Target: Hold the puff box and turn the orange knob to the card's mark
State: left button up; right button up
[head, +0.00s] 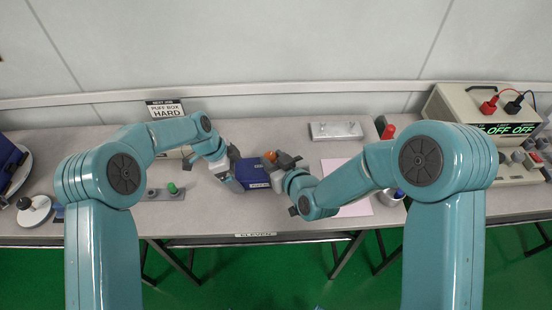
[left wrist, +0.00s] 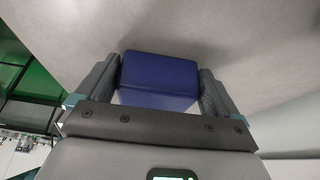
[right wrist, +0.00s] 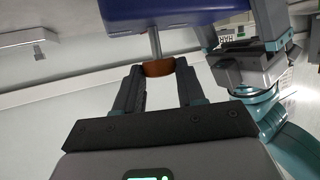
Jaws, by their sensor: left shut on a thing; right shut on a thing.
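The blue puff box (head: 252,173) is above the middle of the table. My left gripper (head: 237,170) is shut on it, and the left wrist view shows the box (left wrist: 160,78) between both fingers. The orange knob (head: 270,155) is at the box's right side; in the right wrist view the knob (right wrist: 158,68) sits on a grey shaft out of the box (right wrist: 170,12). My right gripper (head: 275,163) is shut on the knob. The card (head: 165,108) at the back reads "PUFF BOX HARD". The knob's pointer and the card's mark cannot be made out.
A grey plate (head: 336,131) lies behind to the right, with a pink sheet (head: 352,210) nearer. A grey strip with a green knob (head: 172,188) lies left. A beige tester (head: 490,130) with red and black leads stands far right. The table's front edge is just below the box.

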jog(key=m+h, duration=0.2)
jog(key=a+m+t+h, duration=0.1)
jog(key=m+h, duration=0.1)
jog(key=h, duration=0.1)
jog(key=shift+s+a, duration=0.1)
jog(key=shift+a+m+h, duration=0.2)
jog(key=shift+m+h, duration=1.9)
jog(key=shift+h, duration=0.2)
jog(key=o, duration=1.1)
jog(key=shift+g, duration=0.3)
jog(key=shift+c, duration=0.2)
notch_tip(320, 180, up, 10)
